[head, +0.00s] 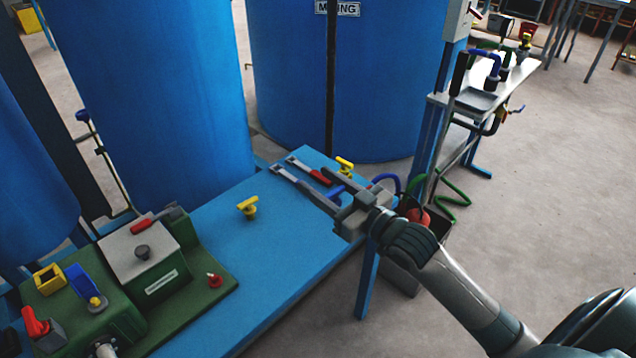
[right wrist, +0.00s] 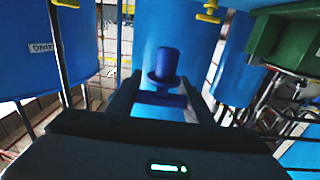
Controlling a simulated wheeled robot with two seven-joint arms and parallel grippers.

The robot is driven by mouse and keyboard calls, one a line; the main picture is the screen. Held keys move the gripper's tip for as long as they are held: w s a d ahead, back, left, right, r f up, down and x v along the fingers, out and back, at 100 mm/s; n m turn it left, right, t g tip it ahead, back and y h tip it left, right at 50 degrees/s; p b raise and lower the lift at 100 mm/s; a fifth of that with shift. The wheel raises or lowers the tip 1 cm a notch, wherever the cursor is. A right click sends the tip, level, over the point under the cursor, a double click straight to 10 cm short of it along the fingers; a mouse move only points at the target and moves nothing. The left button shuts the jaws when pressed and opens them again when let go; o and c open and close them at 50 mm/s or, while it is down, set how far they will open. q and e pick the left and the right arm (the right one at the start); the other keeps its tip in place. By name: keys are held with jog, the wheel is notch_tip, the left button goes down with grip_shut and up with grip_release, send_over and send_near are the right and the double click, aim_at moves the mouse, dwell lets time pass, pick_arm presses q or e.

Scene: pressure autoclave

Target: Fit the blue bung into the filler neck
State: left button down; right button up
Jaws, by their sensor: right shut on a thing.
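The blue bung (right wrist: 166,66) is a dark blue plug with a round flange. It sits between the two fingers of my right gripper (right wrist: 163,88) in the right wrist view, with its rounded end beyond the fingers. In the head view my right gripper (head: 313,179) is shut on it above the far right end of the blue bench, and a little of the bung (head: 335,190) shows between the fingers. I cannot tell for certain which part is the filler neck; a yellow square fitting with a dark opening (head: 48,279) stands on the green machine. My left gripper is not in view.
The blue bench (head: 225,285) carries a green machine (head: 165,262), yellow valve handles (head: 248,207) and a red-handled tool (head: 317,175). Large blue tanks (head: 160,90) stand behind it. A side table (head: 520,80) with fittings is at right. The middle of the bench is mostly clear.

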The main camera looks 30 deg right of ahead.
jog(key=shift+a, duration=0.1)
jog(key=shift+s+a+f, duration=0.2)
jog(key=shift+s+f, duration=0.05)
jog(key=s+a+f+m+h, duration=0.2)
jog(key=s+a+h, duration=0.3)
jog(key=s, duration=0.8)
jog(key=shift+a+m+t+h, duration=0.3)
jog(key=shift+a+m+t, duration=0.1)
jog(key=shift+a+m, duration=0.45)
jog(key=shift+s, duration=0.1)
